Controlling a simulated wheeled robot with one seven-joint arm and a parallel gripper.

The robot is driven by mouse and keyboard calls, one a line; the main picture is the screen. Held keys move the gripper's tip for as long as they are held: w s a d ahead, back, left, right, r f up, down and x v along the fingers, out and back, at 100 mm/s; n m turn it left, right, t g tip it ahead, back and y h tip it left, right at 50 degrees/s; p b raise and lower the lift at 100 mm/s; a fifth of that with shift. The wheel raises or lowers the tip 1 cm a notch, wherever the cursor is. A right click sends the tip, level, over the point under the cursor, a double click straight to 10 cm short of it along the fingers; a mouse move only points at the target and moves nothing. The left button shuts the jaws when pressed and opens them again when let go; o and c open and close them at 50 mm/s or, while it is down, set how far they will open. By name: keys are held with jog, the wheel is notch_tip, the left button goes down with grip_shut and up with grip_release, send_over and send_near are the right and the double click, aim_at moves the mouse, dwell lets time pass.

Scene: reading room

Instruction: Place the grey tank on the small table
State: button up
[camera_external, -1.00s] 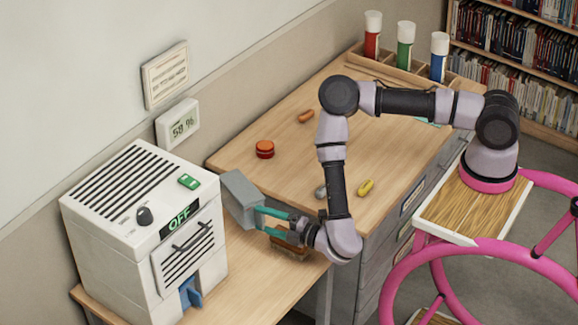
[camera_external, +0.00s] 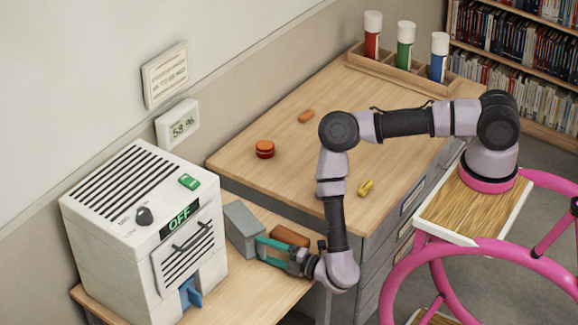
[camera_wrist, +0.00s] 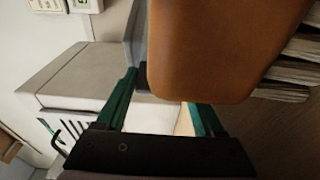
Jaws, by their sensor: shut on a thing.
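The grey tank (camera_external: 241,229) is a grey block between the white machine and the desk. My gripper (camera_external: 262,249), with green fingers, is shut on its near end. The tank is at or just above the top of the small table (camera_external: 250,290); I cannot tell whether it touches. In the wrist view, my gripper (camera_wrist: 165,105) reaches forward. Only part of the grey tank (camera_wrist: 138,45) shows there, as a brown object (camera_wrist: 205,45) hides much of it.
The white machine (camera_external: 140,235), reading OFF, stands on the small table close left of the tank. The brown object (camera_external: 290,236) lies close right of my gripper. The higher wooden desk (camera_external: 310,170) rises behind. The small table's front part is clear.

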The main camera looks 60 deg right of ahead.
jog(key=shift+f, duration=0.15)
jog(key=o, duration=1.2)
jog(key=shift+s, duration=0.35)
jog(key=s, duration=0.3)
jog(key=s+d, duration=0.1)
jog(key=s, duration=0.7)
jog(key=shift+s+d, duration=0.1)
jog(key=shift+d, duration=0.3)
